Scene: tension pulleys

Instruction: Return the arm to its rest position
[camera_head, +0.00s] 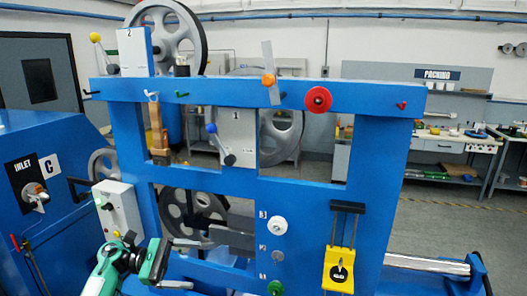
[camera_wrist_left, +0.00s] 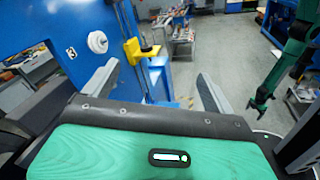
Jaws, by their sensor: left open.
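My left arm comes in at the lower left of the head view. Its gripper (camera_head: 192,264) is open, with nothing between its fingers, in front of the lower left of the blue machine frame (camera_head: 200,180). In the left wrist view the two grey fingers of this gripper (camera_wrist_left: 155,88) stand wide apart. The white knob (camera_wrist_left: 97,42) and the yellow block (camera_wrist_left: 140,50) on the blue frame lie beyond them. My green right arm shows at the right of the left wrist view.
The blue frame carries a red knob (camera_head: 319,99), a white knob (camera_head: 278,226), a green knob (camera_head: 275,287) and a yellow block (camera_head: 340,268). A blue cabinet (camera_head: 60,200) stands at the left. A workbench (camera_head: 455,146) is behind at right. Grey floor is open there.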

